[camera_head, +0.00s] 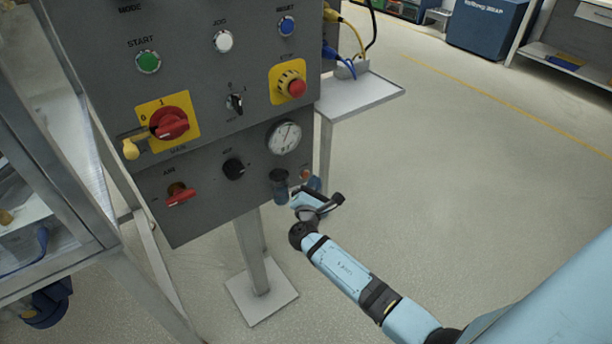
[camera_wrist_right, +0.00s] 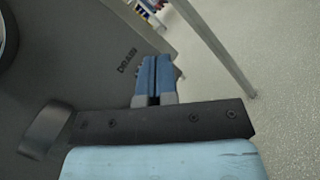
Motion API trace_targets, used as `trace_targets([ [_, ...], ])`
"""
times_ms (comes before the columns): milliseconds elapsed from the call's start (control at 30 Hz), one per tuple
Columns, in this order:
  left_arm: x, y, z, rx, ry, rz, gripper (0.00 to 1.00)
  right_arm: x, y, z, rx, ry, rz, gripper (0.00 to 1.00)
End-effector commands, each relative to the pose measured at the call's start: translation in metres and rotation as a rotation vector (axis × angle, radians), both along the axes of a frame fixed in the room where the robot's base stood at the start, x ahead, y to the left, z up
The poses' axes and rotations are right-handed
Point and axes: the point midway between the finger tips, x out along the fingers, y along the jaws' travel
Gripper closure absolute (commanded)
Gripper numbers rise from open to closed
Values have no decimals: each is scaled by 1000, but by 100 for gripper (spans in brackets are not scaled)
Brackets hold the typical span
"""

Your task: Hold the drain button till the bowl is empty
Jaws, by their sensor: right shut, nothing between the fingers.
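The dark bowl (camera_head: 279,184) hangs at the lower right of the grey panel, below the gauge; its level is too small to read. The DRAIN label (camera_wrist_right: 127,62) shows in the right wrist view beside my fingers. A small orange-brown round part (camera_head: 305,174) sits on the panel just right of the bowl. My right gripper (camera_head: 310,186) is shut and empty, its fingers pointing at the panel by that part. In the right wrist view, the blue fingertips (camera_wrist_right: 153,72) are together and hide the panel beyond them. I cannot tell whether they touch the button. My left gripper is out of view.
The panel carries a pressure gauge (camera_head: 284,137), a red stop button (camera_head: 297,88), a red main switch (camera_head: 169,123) and a red air handle (camera_head: 181,195). A grey shelf (camera_head: 360,94) with cables juts out at right. The floor beyond my right arm is clear.

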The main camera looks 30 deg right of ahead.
Motion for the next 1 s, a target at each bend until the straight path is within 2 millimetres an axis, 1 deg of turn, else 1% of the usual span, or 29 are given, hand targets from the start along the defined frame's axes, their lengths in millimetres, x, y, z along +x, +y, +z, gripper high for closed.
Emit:
trace_targets([
  [267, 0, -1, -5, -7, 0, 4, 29, 8, 1, 0, 0, 0, 1, 100],
  [633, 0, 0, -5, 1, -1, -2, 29, 9, 1, 0, 0, -1, 1, 100],
  [1000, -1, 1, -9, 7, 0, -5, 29, 14, 2, 1, 1, -3, 2, 100],
])
